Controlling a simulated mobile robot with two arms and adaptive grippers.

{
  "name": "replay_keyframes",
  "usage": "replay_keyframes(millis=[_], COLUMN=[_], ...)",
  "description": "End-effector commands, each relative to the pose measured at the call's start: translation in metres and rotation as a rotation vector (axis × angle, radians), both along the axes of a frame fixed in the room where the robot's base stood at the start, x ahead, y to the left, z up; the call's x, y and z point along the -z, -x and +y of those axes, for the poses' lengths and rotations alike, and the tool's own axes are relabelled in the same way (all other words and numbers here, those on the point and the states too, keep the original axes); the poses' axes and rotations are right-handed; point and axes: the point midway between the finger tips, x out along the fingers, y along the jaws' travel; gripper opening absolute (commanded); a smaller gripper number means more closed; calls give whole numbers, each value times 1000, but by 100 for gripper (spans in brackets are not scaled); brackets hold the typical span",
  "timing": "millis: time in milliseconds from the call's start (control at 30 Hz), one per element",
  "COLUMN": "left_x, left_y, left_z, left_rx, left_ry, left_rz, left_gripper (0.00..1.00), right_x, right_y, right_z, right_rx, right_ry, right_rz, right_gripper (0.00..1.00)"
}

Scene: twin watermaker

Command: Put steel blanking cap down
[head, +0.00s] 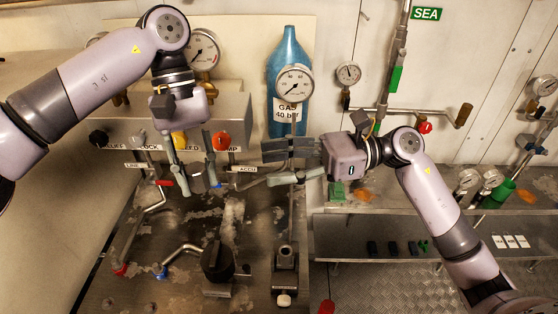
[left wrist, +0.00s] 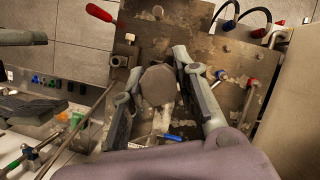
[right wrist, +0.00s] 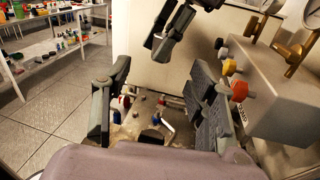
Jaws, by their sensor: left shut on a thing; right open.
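My left gripper (head: 200,188) points down above the worn metal bench panel, in front of the grey box with knobs. In the left wrist view its two fingers (left wrist: 163,100) are closed on the steel blanking cap (left wrist: 159,85), a dull grey-brown, roughly round piece. I cannot make the cap out clearly in the head view. My right gripper (head: 278,163) is open and empty, pointing left, in front of the blue gas bottle. In the right wrist view its fingers (right wrist: 160,115) stand wide apart, and my left gripper's fingers (right wrist: 175,32) show beyond them.
The bench panel (head: 185,225) carries bent pipes with red and blue ends, a black round fitting (head: 217,262) and a steel fitting (head: 286,258). Behind are the blue gas bottle (head: 289,65) and gauges. A shelf (head: 460,243) with small dark parts is at right.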

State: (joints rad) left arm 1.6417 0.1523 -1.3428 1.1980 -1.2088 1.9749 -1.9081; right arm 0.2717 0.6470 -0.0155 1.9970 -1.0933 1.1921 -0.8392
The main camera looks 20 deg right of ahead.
Motion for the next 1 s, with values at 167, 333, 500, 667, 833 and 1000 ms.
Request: replay_keyframes(millis=[167,333,500,667,833,1000], left_x=[0,0,0,0,0,0], left_y=[0,0,0,0,0,0], left_z=[0,0,0,0,0,0], left_rx=[0,0,0,0,0,0], left_ry=[0,0,0,0,0,0], left_rz=[0,0,0,0,0,0], left_gripper=[0,0,0,0,0,0], right_x=[-2,-1,0,2,4,4], right_y=[-1,-4,-9,-15,-18,-20], right_z=[7,31,64,92,111,119], right_rx=[5,2,2,4,5,6], right_ry=[39,37,35,36,37,38], right_rz=[-80,-81,-81,-79,-75,-76], right_gripper=[53,53,53,53,53,53])
